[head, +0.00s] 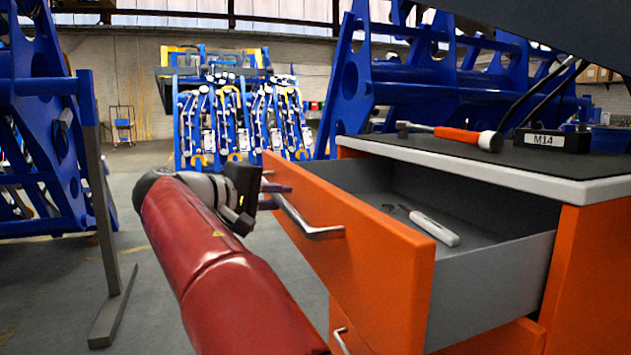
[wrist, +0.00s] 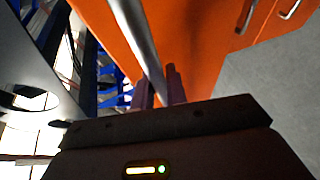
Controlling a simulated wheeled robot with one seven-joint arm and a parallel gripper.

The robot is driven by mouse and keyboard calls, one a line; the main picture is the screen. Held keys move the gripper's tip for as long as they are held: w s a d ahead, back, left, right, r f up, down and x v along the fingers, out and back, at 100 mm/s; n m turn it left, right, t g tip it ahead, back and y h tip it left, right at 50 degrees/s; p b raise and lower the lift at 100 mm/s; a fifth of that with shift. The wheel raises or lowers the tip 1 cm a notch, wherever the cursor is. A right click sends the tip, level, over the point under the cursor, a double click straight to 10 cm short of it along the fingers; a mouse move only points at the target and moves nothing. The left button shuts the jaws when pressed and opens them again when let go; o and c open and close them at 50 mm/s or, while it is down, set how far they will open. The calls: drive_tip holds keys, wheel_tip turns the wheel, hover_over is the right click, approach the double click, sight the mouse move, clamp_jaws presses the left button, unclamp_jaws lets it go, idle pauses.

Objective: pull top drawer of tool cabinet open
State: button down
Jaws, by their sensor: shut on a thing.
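The orange tool cabinet (head: 590,270) stands at the right in the head view. Its top drawer (head: 350,262) is pulled well out, and its grey inside shows. A silver bar handle (head: 312,228) runs across the drawer front. My gripper (head: 279,190) is at the far end of this handle, shut on it. In the wrist view the two fingers (wrist: 160,88) sit on either side of the silver handle (wrist: 138,38), against the orange drawer front (wrist: 185,35). The exact contact is partly hidden in the head view.
A white-handled tool (head: 435,228) lies in the drawer. A hammer (head: 465,136) and a black M14 box (head: 552,140) are on the cabinet top. A lower drawer handle (head: 340,340) shows below. A grey post with a foot (head: 105,305) stands left; open floor lies between.

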drive_tip(key=s+a+p, duration=0.2)
drive_tip(key=a, duration=0.4)
drive_tip(key=shift+a+p, duration=0.35)
drive_tip(key=shift+p, duration=0.05)
drive_tip(key=shift+s+f, duration=0.1)
drive_tip(key=c, duration=1.4)
unclamp_jaws()
drive_tip(key=shift+a, duration=0.1)
drive_tip(key=p+v, duration=0.1)
drive_tip(key=v, duration=0.6)
drive_tip(key=shift+s+a, duration=0.25)
drive_tip(key=shift+s, duration=0.1)
